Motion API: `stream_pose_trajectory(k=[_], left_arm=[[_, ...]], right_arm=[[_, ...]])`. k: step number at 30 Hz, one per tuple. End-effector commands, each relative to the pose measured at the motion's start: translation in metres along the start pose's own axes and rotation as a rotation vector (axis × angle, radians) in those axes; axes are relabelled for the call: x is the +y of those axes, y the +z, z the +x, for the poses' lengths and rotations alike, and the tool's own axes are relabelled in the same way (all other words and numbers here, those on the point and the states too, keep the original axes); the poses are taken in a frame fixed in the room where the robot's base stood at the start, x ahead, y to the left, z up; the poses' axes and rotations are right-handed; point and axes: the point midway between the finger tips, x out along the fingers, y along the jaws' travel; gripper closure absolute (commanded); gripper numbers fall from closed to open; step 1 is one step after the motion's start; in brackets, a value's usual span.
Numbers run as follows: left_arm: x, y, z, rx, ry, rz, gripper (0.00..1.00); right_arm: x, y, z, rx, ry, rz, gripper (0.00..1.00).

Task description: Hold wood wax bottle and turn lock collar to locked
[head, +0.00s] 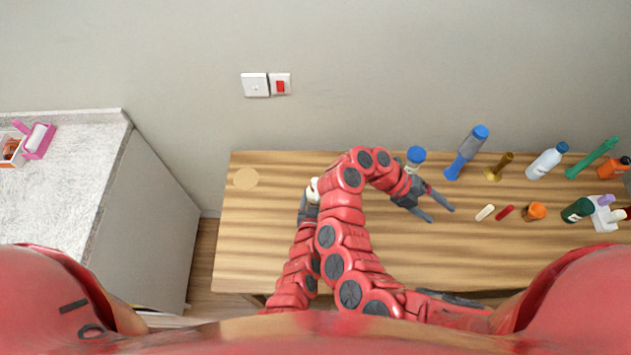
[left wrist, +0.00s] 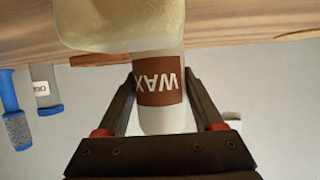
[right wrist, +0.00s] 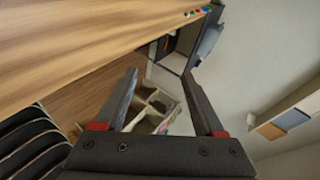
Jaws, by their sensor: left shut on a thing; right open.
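The wax bottle (left wrist: 160,116) is pale with a brown label reading WAX, upside down in the left wrist view. My left gripper (left wrist: 162,88) is shut on it, a finger on each side. In the head view a small white part of the bottle (head: 314,185) shows at my left gripper (head: 309,206), partly hidden by my right arm. A large pale-yellow rounded form (left wrist: 120,22) fills the top of the left wrist view; I cannot tell what it is. I cannot make out the lock collar. My right gripper (head: 441,213) is open and empty, to the right of the bottle.
A blue-capped container (head: 415,155) stands behind my right gripper. Several bottles and tools line the right side, including a blue tool (head: 466,152) and an orange-topped jar (head: 534,211).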

Motion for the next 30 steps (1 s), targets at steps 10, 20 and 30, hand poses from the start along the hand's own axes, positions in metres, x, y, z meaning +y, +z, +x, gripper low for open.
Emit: stream_pose_trajectory(k=[10, 20, 30], left_arm=[[0.000, 0.000, 0.000, -0.001, 0.000, 0.000, 0.99], [0.000, 0.000, 0.000, -0.001, 0.000, 0.000, 0.99], [0.000, 0.000, 0.000, -0.001, 0.000, 0.000, 0.99]], right_arm=[[0.114, 0.058, -0.235, -0.413, 0.762, -0.351, 0.30], [0.134, 0.051, -0.289, -0.516, 0.884, -0.461, 0.30], [0.185, 0.067, -0.254, -0.516, 0.882, -0.458, 0.30]])
